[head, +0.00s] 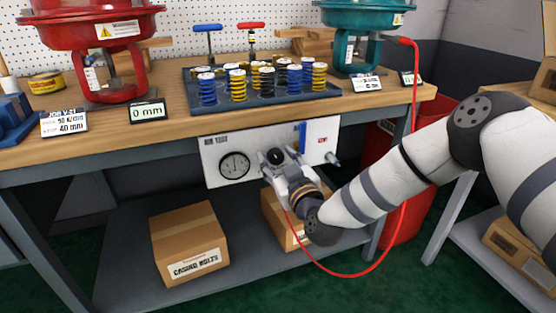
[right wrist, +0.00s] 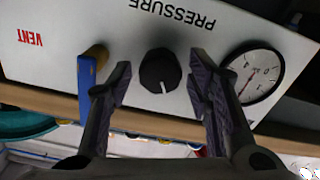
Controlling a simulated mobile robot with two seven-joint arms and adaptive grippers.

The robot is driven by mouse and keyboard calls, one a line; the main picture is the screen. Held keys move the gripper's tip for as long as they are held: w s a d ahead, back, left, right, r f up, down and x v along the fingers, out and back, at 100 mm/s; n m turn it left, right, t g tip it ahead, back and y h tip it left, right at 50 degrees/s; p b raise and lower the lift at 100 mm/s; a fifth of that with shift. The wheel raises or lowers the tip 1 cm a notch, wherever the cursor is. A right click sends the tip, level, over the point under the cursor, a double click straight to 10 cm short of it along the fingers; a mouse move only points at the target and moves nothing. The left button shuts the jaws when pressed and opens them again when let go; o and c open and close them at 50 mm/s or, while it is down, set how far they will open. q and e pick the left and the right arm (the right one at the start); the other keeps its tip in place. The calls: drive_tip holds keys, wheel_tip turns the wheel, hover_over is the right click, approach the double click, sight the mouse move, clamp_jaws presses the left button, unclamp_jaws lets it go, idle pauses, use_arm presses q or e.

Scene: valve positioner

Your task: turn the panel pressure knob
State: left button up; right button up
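The black round pressure knob (head: 276,157) is on the white panel (head: 215,143) under the bench edge. It also shows in the right wrist view (right wrist: 160,71), upside down, with a light pointer line. My right gripper (head: 281,166) is at the panel front, just before the knob. In the right wrist view my right gripper (right wrist: 161,82) is open, with the knob between its fingertips and a gap on each side. I cannot tell how far the tips reach along the knob. My left gripper is not in view.
A round gauge (head: 235,165) sits left of the knob. A blue vent lever (head: 302,136) sits to its right, close to one finger in the wrist view (right wrist: 87,85). A red hose (head: 345,275) loops below my right arm. Boxes (head: 188,245) stand on the lower shelf.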

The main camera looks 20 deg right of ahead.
drive_tip(key=c, duration=0.8)
drive_tip(key=m, duration=0.3)
drive_tip(key=shift+p, duration=0.35)
drive_tip(key=m, duration=0.3)
drive_tip(key=shift+d+m, duration=0.1)
drive_tip(key=shift+m, duration=0.2)
drive_tip(key=m, duration=0.3)
drive_tip(key=shift+f+m, duration=0.1)
drive_tip(key=shift+m, duration=2.4)
